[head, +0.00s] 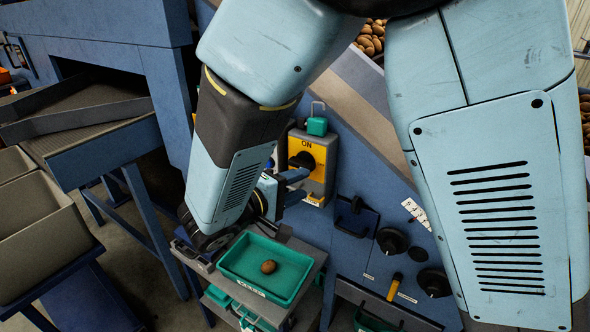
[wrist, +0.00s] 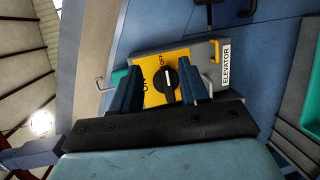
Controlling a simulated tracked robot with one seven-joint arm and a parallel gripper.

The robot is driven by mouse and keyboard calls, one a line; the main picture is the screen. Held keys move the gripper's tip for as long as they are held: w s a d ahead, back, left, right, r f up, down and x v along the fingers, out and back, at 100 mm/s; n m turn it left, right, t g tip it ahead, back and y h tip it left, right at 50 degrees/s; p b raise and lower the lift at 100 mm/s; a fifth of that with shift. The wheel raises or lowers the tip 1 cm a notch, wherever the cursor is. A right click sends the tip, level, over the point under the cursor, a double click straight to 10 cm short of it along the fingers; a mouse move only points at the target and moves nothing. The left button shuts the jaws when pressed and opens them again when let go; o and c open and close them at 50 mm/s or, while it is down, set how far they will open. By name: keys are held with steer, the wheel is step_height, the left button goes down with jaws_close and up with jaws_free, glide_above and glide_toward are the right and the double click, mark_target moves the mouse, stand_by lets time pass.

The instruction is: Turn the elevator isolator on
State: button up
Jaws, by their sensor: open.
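The elevator isolator (head: 320,150) is a grey box with a yellow front plate, and "ON" shows at its top. In the wrist view its yellow plate (wrist: 190,55) carries "ON" left of the knob and "OFF" above it, with an "ELEVATOR" label (wrist: 226,63) at the right. The black knob (wrist: 170,82) has a white mark running nearly up and down in the picture, towards "OFF". My gripper (head: 303,185) is open in front of the box's lower part. In the wrist view my gripper (wrist: 159,70) has its fingers either side of the knob; contact cannot be told.
A teal padlock (head: 317,126) is at the top of the box. Below my gripper stands a green tray (head: 240,262) with one potato (head: 268,266). Black round knobs (head: 392,241) and a dark blue bracket (head: 355,216) are on the blue panel to the right.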

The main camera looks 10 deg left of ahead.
mark_target(298, 167)
steer(key=s+a+f+n+t+y, duration=0.2)
steer(key=s+a+t, duration=0.15)
steer(key=a, duration=0.35)
steer(key=x, duration=1.3)
steer(key=shift+w+f, duration=0.1)
steer(key=shift+w, duration=0.25)
steer(key=shift+c, duration=0.2)
